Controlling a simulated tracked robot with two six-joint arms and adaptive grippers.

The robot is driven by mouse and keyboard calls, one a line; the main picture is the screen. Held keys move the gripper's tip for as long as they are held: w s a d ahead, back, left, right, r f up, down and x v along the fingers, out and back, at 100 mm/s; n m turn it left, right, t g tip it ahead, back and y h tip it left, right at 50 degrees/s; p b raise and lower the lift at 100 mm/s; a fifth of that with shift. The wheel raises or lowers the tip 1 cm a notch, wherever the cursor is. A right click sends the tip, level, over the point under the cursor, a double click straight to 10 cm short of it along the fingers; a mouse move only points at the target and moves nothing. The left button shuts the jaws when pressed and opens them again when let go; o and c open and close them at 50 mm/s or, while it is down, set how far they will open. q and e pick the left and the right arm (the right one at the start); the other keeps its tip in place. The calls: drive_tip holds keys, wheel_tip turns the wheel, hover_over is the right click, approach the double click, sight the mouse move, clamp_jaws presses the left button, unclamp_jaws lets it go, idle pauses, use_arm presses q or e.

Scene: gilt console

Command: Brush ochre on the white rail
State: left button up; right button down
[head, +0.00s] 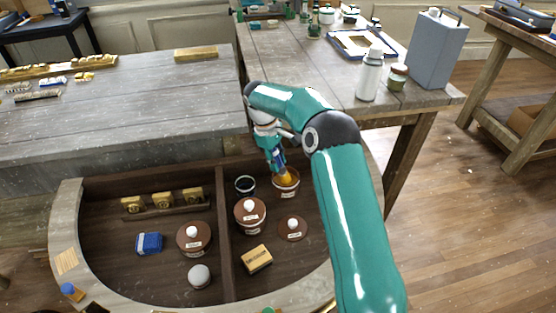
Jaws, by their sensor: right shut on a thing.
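My right gripper (277,157) points down over the open ochre pot (287,190) in the right half of the curved tray (66,215). It is shut on what looks like a brush; its lower end is at the pot's mouth. The gripper hides most of the brush, and I cannot tell how deep its tip is. The pot is brown with ochre inside. A brown lid with a white knob (292,228) lies in front of it. I cannot clearly pick out a white rail. My left gripper is not in view.
Beside the ochre pot stand an open dark pot (245,186) and a lidded pot (250,215). A divider (225,245) splits the tray. A yellow block (257,259) lies in front. A white bottle (370,75) and grey can (433,50) stand on the far table.

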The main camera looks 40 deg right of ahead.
idle(0.3)
drive_tip(key=shift+r+p, duration=3.25)
drive_tip(key=shift+r, duration=0.2)
